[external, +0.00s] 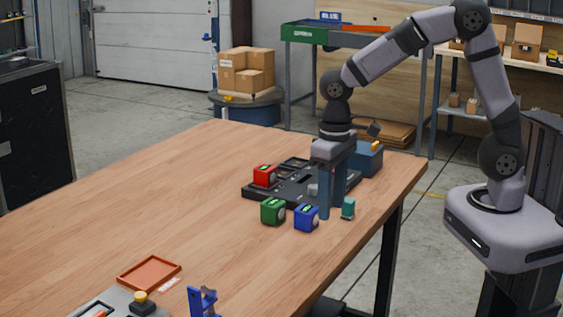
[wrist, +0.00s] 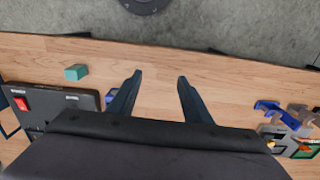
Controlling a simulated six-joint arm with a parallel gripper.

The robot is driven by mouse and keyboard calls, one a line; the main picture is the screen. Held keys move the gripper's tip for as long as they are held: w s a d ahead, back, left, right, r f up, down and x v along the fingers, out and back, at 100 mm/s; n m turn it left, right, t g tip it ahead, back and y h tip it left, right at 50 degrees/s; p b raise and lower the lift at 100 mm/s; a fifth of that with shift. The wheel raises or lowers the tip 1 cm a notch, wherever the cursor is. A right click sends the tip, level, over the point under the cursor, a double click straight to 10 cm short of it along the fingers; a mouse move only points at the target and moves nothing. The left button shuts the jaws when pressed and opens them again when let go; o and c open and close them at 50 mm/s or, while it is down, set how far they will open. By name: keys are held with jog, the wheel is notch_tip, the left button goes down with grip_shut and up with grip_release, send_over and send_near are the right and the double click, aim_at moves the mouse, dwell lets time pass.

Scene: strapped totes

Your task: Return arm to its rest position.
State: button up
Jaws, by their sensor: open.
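My gripper (external: 332,192) points down over the right part of the wooden table, beside the black tray. In the wrist view my gripper (wrist: 155,85) has its two dark fingers spread apart with only bare table between them. It is open and empty. My arm reaches from its base at the right of the table, bent high in the middle.
A green block (external: 272,211), a blue block (external: 306,217) and a teal block (external: 348,208) stand close around my gripper. An orange tray (external: 150,272) lies at the front. The table's left middle is clear.

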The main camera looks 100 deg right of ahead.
jog(key=s+a+f+n, duration=0.3)
jog(key=s+a+n, duration=0.6)
jog(key=a, duration=0.6)
jog(key=shift+s, duration=1)
